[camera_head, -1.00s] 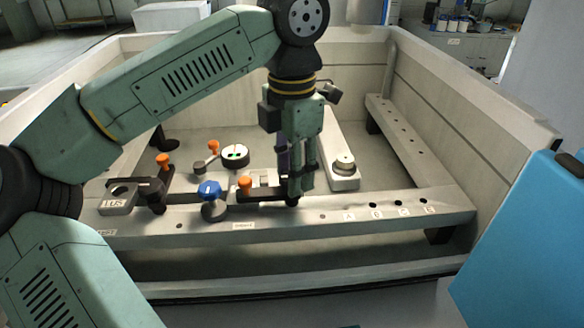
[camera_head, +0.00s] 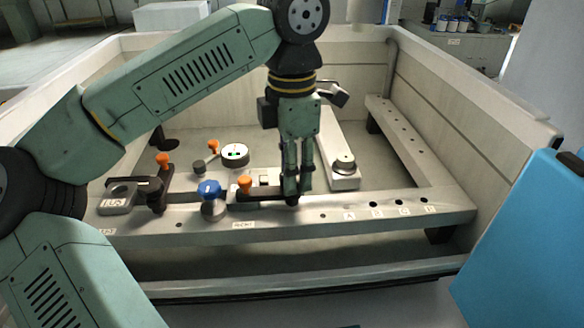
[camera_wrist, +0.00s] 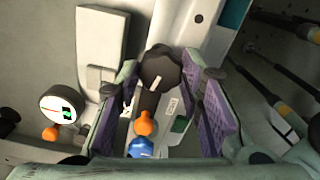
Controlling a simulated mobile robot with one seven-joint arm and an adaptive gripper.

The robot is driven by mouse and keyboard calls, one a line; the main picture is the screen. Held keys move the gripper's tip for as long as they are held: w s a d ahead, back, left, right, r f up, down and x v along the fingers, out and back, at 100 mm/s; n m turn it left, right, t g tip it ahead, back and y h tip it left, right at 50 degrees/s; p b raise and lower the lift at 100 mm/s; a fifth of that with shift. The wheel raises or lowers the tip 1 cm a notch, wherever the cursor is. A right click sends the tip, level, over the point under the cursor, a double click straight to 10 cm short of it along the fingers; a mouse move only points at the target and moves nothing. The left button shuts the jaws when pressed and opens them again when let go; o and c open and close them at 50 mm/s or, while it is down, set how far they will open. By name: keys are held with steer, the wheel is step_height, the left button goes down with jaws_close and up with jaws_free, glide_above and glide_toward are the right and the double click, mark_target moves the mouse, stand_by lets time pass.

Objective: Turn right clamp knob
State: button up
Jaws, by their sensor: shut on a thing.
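The right clamp knob is dark, lobed and marked with a pale line; it shows in the wrist view (camera_wrist: 158,68) between my fingertips. My gripper (camera_wrist: 168,82) points down at it and is shut on it, with a purple-padded finger on each side. In the head view my gripper (camera_head: 292,194) stands over the right end of the black right clamp (camera_head: 262,196). The fingers hide most of the knob there. The clamp's orange-topped post (camera_head: 245,182) stands left of the fingers and also shows in the wrist view (camera_wrist: 146,124).
A blue knob (camera_head: 209,188) stands left of the right clamp. The left clamp (camera_head: 152,188) has another orange top. A round dial (camera_head: 235,154) lies behind. The front rail (camera_head: 320,217) is bare to the right, with several holes. A blue panel (camera_head: 525,250) stands at the right.

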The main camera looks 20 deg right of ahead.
steer(key=m, duration=0.4)
steer(key=shift+m, duration=0.3)
steer(key=m, duration=0.3)
steer(key=shift+m, duration=0.3)
steer(key=m, duration=0.4)
steer(key=shift+m+p, duration=0.3)
steer(key=shift+m, duration=1.8)
steer(key=o, duration=1.2)
steer(key=shift+c, duration=0.2)
